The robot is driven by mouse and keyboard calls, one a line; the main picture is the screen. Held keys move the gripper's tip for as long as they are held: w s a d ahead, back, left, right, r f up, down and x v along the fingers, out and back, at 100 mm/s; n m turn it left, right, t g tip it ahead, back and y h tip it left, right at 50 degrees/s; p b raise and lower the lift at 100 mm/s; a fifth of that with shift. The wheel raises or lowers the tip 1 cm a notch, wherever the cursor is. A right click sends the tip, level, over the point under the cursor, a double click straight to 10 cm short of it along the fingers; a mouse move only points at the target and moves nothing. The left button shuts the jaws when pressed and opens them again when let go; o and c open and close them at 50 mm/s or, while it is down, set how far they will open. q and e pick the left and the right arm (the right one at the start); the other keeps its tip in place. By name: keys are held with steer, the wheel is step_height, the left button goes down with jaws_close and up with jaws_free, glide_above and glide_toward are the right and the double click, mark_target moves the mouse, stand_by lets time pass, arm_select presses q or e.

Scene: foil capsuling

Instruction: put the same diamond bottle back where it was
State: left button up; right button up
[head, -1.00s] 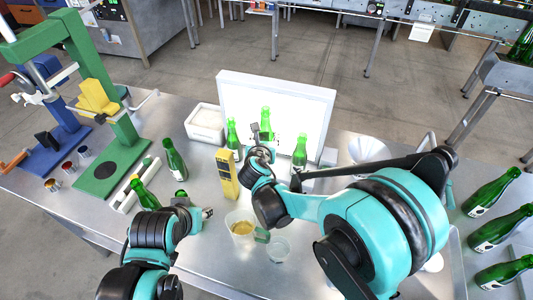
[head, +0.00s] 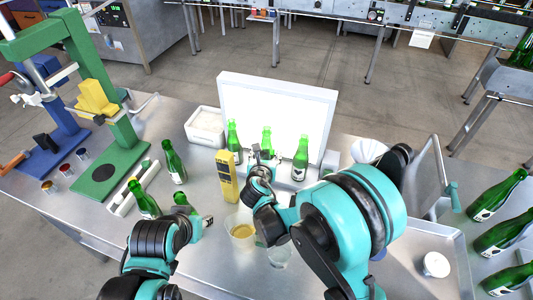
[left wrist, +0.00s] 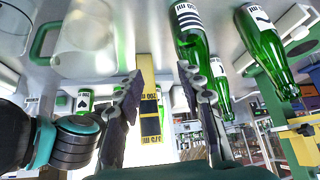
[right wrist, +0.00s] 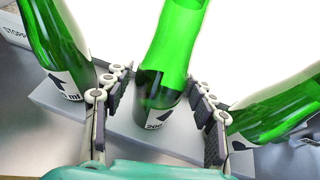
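A green bottle (head: 267,138) stands upright in the middle of the row before the bright white panel (head: 310,105). My right gripper (head: 262,160) is at it. In the right wrist view the bottle (right wrist: 162,80) is between the two fingers, with a gap on each side, and its base is on the grey ledge (right wrist: 120,128). Its label is partly visible with a dark mark; I cannot tell whether this is a diamond. Green bottles stand to its left (head: 233,138) and right (head: 300,157). My left gripper (head: 207,221) is open and empty, seen also in the left wrist view (left wrist: 162,95).
A yellow gauge block (head: 227,178) stands left of my right gripper. A jug (head: 240,228) and a clear cup (head: 279,256) are in front.

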steer(key=shift+r, duration=0.1)
steer(key=shift+s+r+p, duration=0.1)
steer(key=shift+r+p, duration=0.1)
steer(key=shift+p, duration=0.1)
steer(key=p+v, duration=0.2)
steer(key=v, duration=1)
steer(key=s+d+r+m+g, duration=0.1)
steer(key=s+d+m+g, duration=0.15)
steer(key=d+m, duration=0.55)
steer(key=s+d+r+m+g, duration=0.15)
steer(key=s+d+m, duration=0.25)
steer(key=d+m, duration=0.45)
steer(key=s+d+m+g+y, duration=0.1)
steer(key=s+d+m+g, duration=0.1)
steer(key=s+m, duration=0.8)
steer(key=shift+s+d+r+m+y, duration=0.15)
steer(key=shift+s+d+m+y, duration=0.2)
steer(key=shift+m, duration=3.7)
